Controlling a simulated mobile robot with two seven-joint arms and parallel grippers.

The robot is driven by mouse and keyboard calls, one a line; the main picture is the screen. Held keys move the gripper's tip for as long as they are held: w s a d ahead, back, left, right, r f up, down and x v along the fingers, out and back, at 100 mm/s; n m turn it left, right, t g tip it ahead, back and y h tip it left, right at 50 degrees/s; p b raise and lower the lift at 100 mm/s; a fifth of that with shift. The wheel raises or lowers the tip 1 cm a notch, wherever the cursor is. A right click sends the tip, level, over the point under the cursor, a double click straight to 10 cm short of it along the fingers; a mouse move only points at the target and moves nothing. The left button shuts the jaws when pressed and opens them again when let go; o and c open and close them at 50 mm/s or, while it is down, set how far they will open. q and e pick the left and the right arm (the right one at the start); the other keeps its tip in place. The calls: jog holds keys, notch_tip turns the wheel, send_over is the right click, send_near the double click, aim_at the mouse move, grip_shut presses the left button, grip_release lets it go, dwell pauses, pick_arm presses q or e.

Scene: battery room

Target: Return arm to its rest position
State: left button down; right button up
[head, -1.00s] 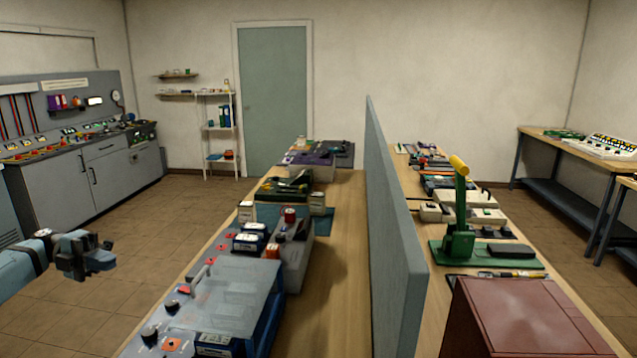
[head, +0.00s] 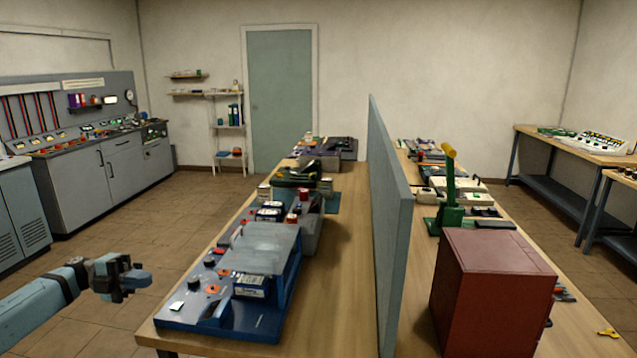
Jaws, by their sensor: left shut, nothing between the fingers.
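My left arm comes in from the lower left of the head view. My left gripper (head: 136,277) is shut and empty. It hangs over the open floor, left of the long wooden workbench (head: 340,310) and apart from it. The nearest thing on the bench is a blue device with a grey top plate (head: 262,250), to the right of the gripper. My right gripper is not in the view.
A grey upright divider (head: 390,220) splits the bench lengthwise. Beyond it stand a dark red box (head: 490,290) and a green lever press (head: 449,195). Grey control cabinets (head: 85,180) line the left wall. The tiled floor (head: 150,220) between them and the bench is clear.

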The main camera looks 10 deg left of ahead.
pick_arm(q)
jog(key=s+d+f+n+t+y+b, duration=0.25)
jog(key=d+f+n+t, duration=0.55)
jog(key=d+f, duration=0.4)
jog(key=s+d+f+n+t+y+b, duration=0.25)
jog(key=d+f+n+t, duration=0.45)
jog(key=d+f+n, duration=0.4)
jog(key=s+d+f+n+g+y+b, duration=0.25)
jog(key=s+d+f+n+y, duration=0.3)
jog(key=s, duration=0.45)
jog(key=s+d+f+n+g+y+b, duration=0.1)
jog(key=s+d+f+n+g+y, duration=0.15)
jog(key=s+f+n+y, duration=0.5)
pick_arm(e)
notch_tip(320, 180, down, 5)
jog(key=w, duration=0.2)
pick_arm(q)
jog(key=s+a+r+m+h+p, duration=0.2)
jog(key=s+r+p, duration=0.2)
jog(key=r+p, duration=1)
jog(key=p, duration=0.5)
jog(key=shift+g+h+p, duration=0.3)
jog(key=shift+h+p, duration=0.05)
jog(key=shift+h, duration=0.05)
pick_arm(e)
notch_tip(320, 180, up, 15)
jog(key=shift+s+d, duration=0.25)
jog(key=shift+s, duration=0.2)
